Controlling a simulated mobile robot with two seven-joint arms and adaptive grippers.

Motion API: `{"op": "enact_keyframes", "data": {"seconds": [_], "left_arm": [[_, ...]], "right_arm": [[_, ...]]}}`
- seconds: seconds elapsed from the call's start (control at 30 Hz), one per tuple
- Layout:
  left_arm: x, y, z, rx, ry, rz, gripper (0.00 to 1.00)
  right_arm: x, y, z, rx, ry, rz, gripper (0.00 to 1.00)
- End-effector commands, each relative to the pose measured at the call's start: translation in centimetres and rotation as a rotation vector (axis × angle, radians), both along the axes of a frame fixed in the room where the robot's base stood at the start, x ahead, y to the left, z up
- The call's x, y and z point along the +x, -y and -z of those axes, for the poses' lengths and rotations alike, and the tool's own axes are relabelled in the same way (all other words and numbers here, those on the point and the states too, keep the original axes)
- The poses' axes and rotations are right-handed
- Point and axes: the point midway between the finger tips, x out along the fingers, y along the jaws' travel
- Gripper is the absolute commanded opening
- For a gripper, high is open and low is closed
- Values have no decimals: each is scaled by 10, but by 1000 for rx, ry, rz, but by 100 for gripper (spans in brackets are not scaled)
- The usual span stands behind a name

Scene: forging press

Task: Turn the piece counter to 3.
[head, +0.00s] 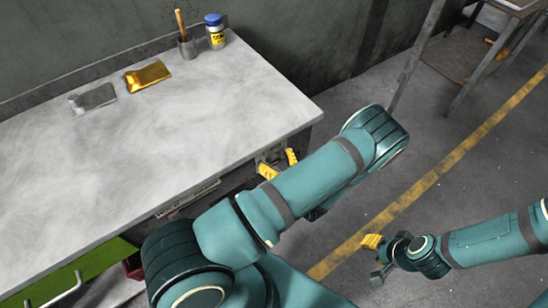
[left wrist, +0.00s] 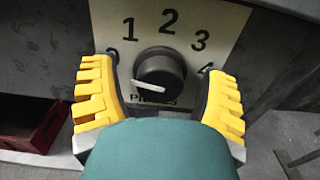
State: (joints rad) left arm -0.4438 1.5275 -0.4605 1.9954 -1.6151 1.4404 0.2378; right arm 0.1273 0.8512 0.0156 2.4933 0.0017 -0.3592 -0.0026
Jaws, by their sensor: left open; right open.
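The piece counter is a black round knob (left wrist: 159,73) with a white pointer, on a pale plate (left wrist: 215,20) marked 1, 2, 3 and 4. A 0 at the left is partly covered by a finger. The pointer aims left and slightly up, on the 0 side. My left gripper (left wrist: 163,88) is open, with one yellow finger on each side of the knob, apart from it. In the head view this gripper (head: 279,164) is at the bench's front edge, with the knob not clearly visible. My right gripper (head: 376,258) is open and empty over the floor.
The bench (head: 190,110) carries a silver piece (head: 93,98), a gold piece (head: 147,76), a cup with a wooden handle (head: 187,46) and a blue-lidded jar (head: 215,32). A green drawer (head: 75,270) stands at lower left.

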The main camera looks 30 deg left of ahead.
Motion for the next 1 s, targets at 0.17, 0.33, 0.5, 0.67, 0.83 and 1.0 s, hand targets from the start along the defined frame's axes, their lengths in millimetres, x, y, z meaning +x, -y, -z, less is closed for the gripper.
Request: {"op": "enact_keyframes", "data": {"seconds": [0.17, 0.33, 0.5, 0.67, 0.83, 1.0], "left_arm": [[0, 0, 0, 0, 0, 0, 71], [0, 0, 0, 0, 0, 0, 12], [0, -1, 0, 1, 0, 0, 2], [1, -1, -1, 2, 2, -1, 2], [1, -2, -1, 9, -10, -1, 2], [1, -2, -2, 33, -64, -1, 2]], "right_arm": [[0, 0, 0, 0, 0, 0, 34], [0, 0, 0, 0, 0, 0, 34], [0, 0, 0, 0, 0, 0, 34], [0, 0, 0, 0, 0, 0, 34], [0, 0, 0, 0, 0, 0, 34], [0, 0, -2, 0, -1, 0, 34]]}}
